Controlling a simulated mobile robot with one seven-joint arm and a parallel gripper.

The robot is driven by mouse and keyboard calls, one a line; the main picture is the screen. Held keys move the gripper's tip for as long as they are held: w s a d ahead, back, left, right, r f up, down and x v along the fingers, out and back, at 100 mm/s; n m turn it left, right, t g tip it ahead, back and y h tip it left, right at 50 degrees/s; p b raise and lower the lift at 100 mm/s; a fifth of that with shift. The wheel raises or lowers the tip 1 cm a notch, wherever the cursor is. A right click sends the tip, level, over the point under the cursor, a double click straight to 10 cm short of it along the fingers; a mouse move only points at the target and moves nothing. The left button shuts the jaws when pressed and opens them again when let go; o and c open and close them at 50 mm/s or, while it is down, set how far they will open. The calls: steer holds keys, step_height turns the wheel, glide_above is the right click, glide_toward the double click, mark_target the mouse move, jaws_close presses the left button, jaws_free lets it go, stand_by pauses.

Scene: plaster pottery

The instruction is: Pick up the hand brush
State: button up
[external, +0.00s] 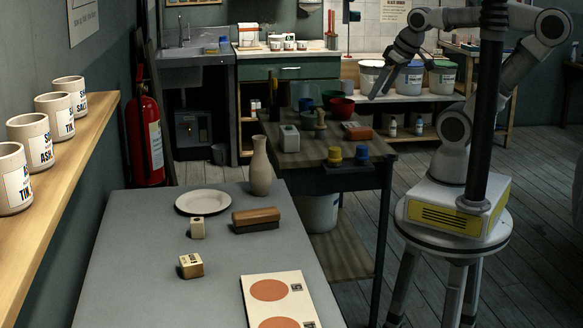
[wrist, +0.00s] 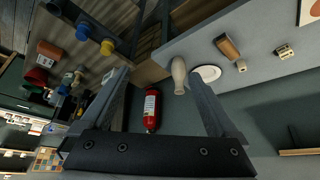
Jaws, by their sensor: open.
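The hand brush (external: 256,217), a brown wooden block with a dark underside, lies on the grey table (external: 130,260). It lies in front of the vase and to the right of the plate. In the wrist view the brush (wrist: 227,46) shows at the upper right, beyond the fingers. My gripper (external: 379,95) is raised over the far end of the dark workbench, well apart from the brush. Its two fingers also show in the wrist view (wrist: 158,74), spread wide with nothing held between them.
A beige vase (external: 261,166), a white plate (external: 203,202), two small blocks (external: 191,265) and a board with orange circles (external: 276,300) share the grey table. The dark workbench (external: 330,156) carries pots and jars. A red extinguisher (external: 145,140) stands at the left wall.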

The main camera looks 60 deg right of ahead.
steer(key=shift+w, duration=0.1)
steer(key=w+d+f+n+t+h, duration=0.1)
steer(key=w+f+n, duration=0.15)
steer(key=w, duration=0.35)
steer(key=w+d+f+n, duration=0.1)
steer(key=w+d+f, duration=0.1)
steer(key=w+f, duration=0.3)
steer(key=n+t+y+b, duration=0.1)
steer(key=n+y, duration=0.6)
steer(key=y, duration=0.5)
glide_toward(275, 207)
steer(key=b+x, duration=0.3)
steer(key=x, duration=0.1)
steer(key=shift+s+a+f+b, duration=0.1)
steer(key=shift+s+b, duration=0.25)
steer(key=shift+b, duration=0.05)
steer(key=b, duration=0.4)
steer(key=shift+w+a+f+b, duration=0.15)
steer(key=shift+w+a+b, duration=0.15)
steer(key=shift+w+a, duration=0.1)
